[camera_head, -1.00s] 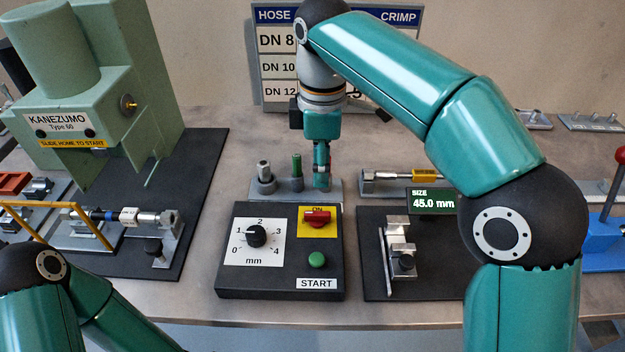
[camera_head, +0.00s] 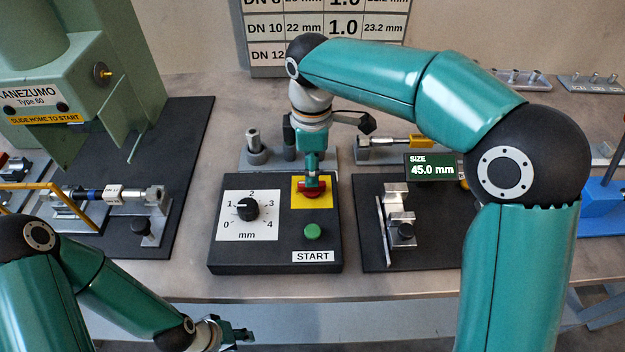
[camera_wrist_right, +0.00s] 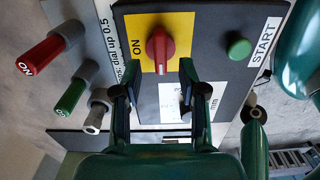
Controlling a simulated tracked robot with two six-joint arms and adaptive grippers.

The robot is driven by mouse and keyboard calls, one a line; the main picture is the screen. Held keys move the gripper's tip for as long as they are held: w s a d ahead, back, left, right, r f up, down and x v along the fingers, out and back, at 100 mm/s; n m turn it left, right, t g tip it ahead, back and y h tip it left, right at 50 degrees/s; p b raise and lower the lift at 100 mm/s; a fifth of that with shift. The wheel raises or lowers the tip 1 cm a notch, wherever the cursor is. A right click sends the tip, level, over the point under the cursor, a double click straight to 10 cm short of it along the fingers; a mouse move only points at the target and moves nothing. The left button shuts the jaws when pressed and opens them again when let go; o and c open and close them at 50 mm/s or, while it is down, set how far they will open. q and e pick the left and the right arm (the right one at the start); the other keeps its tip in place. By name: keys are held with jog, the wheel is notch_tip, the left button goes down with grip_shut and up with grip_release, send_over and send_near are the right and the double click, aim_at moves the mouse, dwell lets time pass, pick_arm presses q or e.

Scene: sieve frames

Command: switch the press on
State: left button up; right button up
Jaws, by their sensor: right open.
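The red switch knob (camera_head: 311,193) sits on a yellow plate on the black press control box (camera_head: 225,255). My right gripper (camera_head: 312,182) points down at the knob from above. In the wrist view its two fingers (camera_wrist_right: 156,72) are spread, with the knob just beyond and between their tips; I cannot tell whether they touch it. My left gripper (camera_head: 237,335) is low in the head view, in front of the bench, its jaw state unclear.
The box also has a black dial (camera_head: 247,209) and a green START button (camera_head: 311,232). The green press (camera_head: 70,70) is at left; a size display (camera_head: 433,167) and metal fixture (camera_head: 398,215) are at right.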

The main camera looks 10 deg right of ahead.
jog(key=shift+f, duration=2.25)
grip_shut()
jog(key=shift+d, duration=0.15)
